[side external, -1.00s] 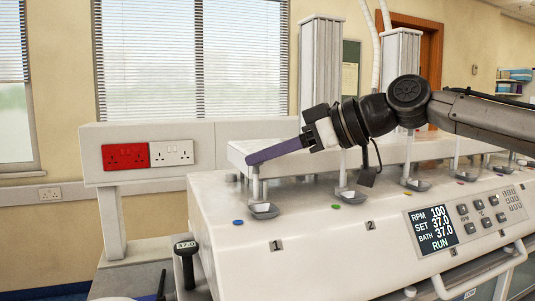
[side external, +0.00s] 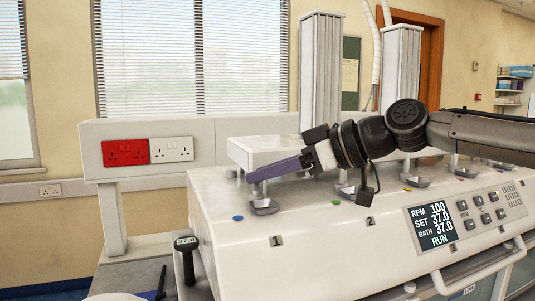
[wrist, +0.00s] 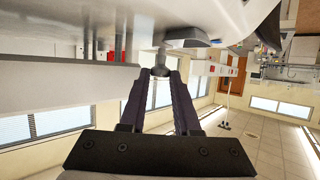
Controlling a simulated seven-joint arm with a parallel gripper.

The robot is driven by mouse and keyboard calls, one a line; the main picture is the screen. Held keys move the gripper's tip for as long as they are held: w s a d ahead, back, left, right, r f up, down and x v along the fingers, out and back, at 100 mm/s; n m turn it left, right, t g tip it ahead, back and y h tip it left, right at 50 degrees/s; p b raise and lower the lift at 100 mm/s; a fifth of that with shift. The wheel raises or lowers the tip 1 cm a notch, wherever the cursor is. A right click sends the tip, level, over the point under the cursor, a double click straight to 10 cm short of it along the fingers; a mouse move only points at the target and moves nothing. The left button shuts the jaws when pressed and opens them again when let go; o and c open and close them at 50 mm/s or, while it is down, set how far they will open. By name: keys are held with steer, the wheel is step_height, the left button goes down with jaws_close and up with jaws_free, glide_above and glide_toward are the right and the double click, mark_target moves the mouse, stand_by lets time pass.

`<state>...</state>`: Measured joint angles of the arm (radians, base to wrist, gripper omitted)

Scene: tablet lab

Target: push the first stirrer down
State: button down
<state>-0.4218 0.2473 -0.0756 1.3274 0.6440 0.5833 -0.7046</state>
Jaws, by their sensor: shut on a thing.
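The first stirrer is a thin light-grey shaft (side external: 264,187) at the left end of the white bath unit, by the number 1. It stands upright over a small grey cup-like piece (side external: 264,207) on the unit's top. My gripper (side external: 251,179), with long purple fingers, comes in from the right, tilted down, its tips at the shaft's upper part. In the wrist view the fingertips (wrist: 160,74) close around a grey rounded end (wrist: 158,71) of the stirrer. The fingers hide part of the shaft.
More stirrers stand to the right, under my arm. The display (side external: 433,226) reads RUN on the front panel. Red and white sockets (side external: 125,153) are on the panel at left.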

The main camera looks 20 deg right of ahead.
steer(key=shift+f, duration=0.65)
steer(key=c, duration=0.9)
jaws_free()
steer(key=shift+r, duration=0.1)
steer(key=shift+s+d+r, duration=0.1)
steer(key=shift+s, duration=0.05)
steer(key=v, duration=1.3)
steer(key=shift+s+d, duration=0.15)
